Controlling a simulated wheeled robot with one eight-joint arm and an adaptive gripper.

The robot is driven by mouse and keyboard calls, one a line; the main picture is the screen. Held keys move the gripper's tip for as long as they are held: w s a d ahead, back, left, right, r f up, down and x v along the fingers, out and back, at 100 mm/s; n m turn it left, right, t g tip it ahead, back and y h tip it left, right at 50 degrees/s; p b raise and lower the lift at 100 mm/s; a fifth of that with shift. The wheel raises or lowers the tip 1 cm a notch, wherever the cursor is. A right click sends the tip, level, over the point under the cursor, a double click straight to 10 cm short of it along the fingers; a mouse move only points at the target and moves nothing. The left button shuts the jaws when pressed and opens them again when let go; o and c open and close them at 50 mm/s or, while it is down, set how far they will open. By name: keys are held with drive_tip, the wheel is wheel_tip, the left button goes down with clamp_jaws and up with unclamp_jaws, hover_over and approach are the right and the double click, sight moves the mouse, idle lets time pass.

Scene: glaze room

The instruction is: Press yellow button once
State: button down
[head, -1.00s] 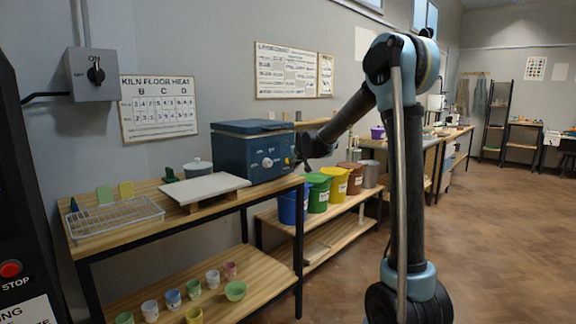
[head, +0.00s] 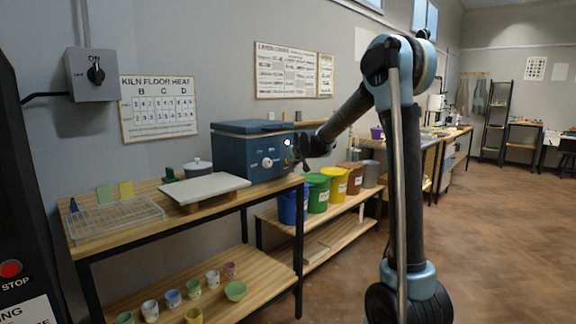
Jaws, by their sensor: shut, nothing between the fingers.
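The blue kiln box (head: 240,157) stands on the wooden bench, its front panel facing right. The panel carries a white knob (head: 267,162), small pale labels and a bright white lit spot (head: 287,142) near its upper right. I cannot make out a yellow button; it may be too small to tell or behind my gripper. My gripper (head: 298,150) is dark and shut, with nothing in it. It is at the right part of the kiln's front panel, just beside the lit spot. Whether its tip touches the panel cannot be told.
A white slab (head: 206,188) and a wire rack (head: 116,218) lie on the bench left of the kiln. Blue, green, yellow (head: 336,180) and brown buckets stand on a lower shelf below my arm. Small cups and bowls sit on the bottom shelf. The floor at right is clear.

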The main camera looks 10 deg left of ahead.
drive_tip(key=shift+s+d, duration=0.55)
drive_tip(key=shift+d, duration=0.15)
idle(0.4)
drive_tip(key=shift+s+d, duration=0.8)
drive_tip(key=shift+d, duration=0.2)
drive_tip(key=shift+s+d, duration=0.75)
drive_tip(key=shift+d, duration=0.2)
drive_tip(key=shift+s+d, duration=0.1)
